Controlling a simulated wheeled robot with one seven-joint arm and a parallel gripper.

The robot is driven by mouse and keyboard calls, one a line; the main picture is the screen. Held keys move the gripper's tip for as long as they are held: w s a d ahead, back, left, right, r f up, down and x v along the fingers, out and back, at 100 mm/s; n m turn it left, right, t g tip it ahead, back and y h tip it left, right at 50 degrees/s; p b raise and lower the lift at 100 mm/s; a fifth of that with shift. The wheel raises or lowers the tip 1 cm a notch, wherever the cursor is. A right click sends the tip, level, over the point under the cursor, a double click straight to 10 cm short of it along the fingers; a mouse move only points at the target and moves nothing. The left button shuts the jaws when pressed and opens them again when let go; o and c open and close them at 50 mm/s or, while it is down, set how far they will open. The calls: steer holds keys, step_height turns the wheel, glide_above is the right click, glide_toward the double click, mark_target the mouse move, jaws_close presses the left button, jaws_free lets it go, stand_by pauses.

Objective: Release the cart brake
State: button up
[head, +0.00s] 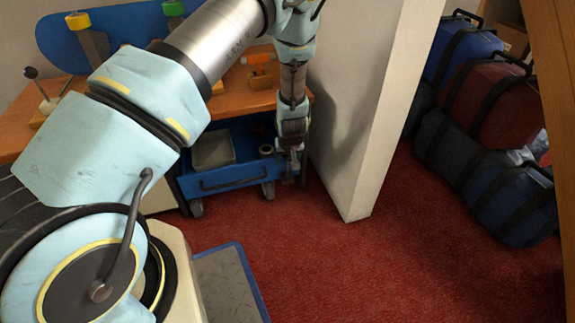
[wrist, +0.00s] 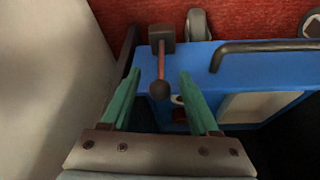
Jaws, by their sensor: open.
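The blue cart (head: 245,171) stands on the red carpet beneath the wooden bench; its blue body also shows in the wrist view (wrist: 245,72). At its left end in the wrist view is a lever, likely the brake, with a reddish rod (wrist: 161,58), a dark block at its far end and a dark ball knob (wrist: 159,90) at the near end. My gripper (wrist: 159,75) is open, its two green fingers on either side of the lever, apart from it as far as I can see. In the head view my gripper (head: 292,168) is at the cart's right end; the lever cannot be made out there.
A pale wall panel (head: 365,120) stands close to the right of my gripper. The cart has a dark handle (wrist: 265,47) and wheels (wrist: 197,25). Several bags (head: 500,110) are piled at the right. Red carpet (head: 400,265) is clear in front.

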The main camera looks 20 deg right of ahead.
steer(key=shift+w+f, duration=0.2)
steer(key=shift+f, duration=0.35)
jaws_close()
stand_by(1.1)
